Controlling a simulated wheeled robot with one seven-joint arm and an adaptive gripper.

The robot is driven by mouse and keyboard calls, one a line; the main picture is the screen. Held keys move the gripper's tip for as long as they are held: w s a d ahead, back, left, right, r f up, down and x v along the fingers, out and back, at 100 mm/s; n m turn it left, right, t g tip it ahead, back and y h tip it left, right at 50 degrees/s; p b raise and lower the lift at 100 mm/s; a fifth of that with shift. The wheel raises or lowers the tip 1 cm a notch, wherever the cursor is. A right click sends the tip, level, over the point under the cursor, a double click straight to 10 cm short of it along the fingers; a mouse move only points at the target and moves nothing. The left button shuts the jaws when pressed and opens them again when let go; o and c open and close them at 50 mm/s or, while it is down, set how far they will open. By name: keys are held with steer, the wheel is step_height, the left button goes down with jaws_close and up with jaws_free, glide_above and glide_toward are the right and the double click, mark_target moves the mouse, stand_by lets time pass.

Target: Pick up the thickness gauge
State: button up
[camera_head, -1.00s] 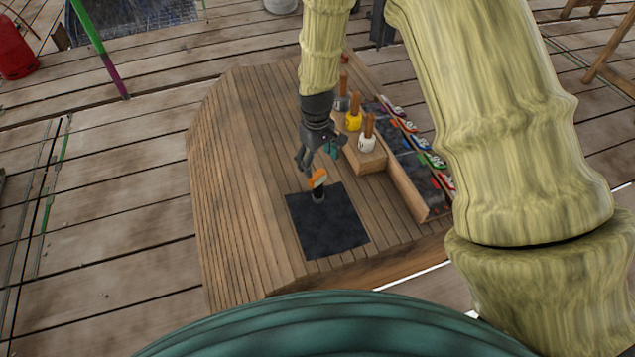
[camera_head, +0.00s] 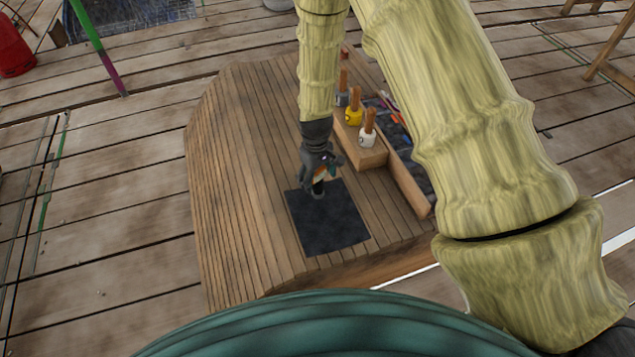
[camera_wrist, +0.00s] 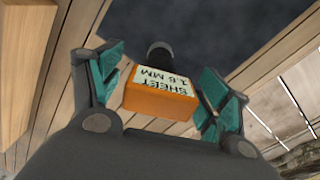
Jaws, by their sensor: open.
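The thickness gauge (camera_wrist: 160,95) is an orange block with a white label reading "SHEET 1.6 MM" and a dark round end. In the wrist view it lies between the two teal-padded fingers of my gripper (camera_wrist: 158,92), with gaps on both sides. In the head view my gripper (camera_head: 320,182) is low over the far edge of the dark mat (camera_head: 330,225). The gauge is mostly hidden there behind the fingers; its dark base (camera_head: 318,193) shows on the mat. My gripper is open around the gauge and not closed on it.
A wooden rack (camera_head: 366,157) right of my gripper holds several wooden-handled tools, among them a white one (camera_head: 367,138) and a yellow one (camera_head: 354,115). A dark tray with a wooden side (camera_head: 408,188) lies farther right. The plank bench (camera_head: 240,190) is clear on the left.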

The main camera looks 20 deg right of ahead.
steer(key=shift+r, duration=0.1)
steer(key=c, duration=1.3)
steer(key=shift+c, duration=0.2)
